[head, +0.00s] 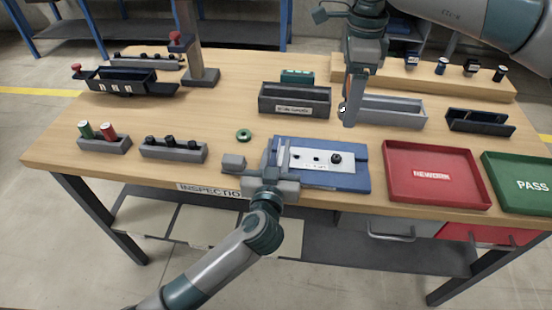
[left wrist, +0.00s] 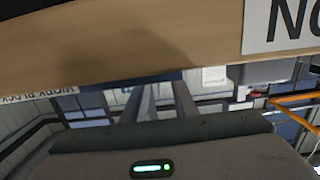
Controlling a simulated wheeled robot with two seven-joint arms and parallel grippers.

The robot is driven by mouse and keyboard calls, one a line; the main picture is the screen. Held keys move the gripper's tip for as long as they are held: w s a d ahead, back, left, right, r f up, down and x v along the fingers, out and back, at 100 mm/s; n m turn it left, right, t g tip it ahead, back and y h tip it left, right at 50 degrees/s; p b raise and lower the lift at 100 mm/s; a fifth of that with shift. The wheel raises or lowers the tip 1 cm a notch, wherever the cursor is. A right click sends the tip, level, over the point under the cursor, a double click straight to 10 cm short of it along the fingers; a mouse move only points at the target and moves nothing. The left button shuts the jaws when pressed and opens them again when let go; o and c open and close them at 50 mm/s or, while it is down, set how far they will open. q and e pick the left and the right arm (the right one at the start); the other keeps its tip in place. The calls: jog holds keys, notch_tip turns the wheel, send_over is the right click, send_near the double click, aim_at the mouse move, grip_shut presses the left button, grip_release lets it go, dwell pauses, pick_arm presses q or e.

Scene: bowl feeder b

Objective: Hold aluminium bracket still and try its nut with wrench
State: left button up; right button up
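The aluminium bracket (head: 312,158) is a pale plate with small holes, lying on a blue fixture (head: 350,182) at the bench's front. A dark nut (head: 335,159) sits near its right end. My left gripper (head: 277,160) is at the bracket's left end. In the left wrist view its two fingers (left wrist: 163,101) stand apart, their tips at a blue edge; whether they grip the bracket is hidden. My right gripper (head: 350,105) points down behind the fixture, above the bench. A little orange shows beside its fingers. I cannot make out the wrench or whether these fingers are closed.
A red rework tray (head: 432,199) and a green pass tray (head: 535,205) are right of the fixture. A dark bin (head: 295,101) and a grey bin (head: 398,113) stand behind. A green ring (head: 244,135) lies left, near a grey holder (head: 174,151). Bench between is clear.

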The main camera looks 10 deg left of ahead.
pick_arm(q)
jog(key=shift+w, duration=0.4)
grip_shut()
dwell(1.5)
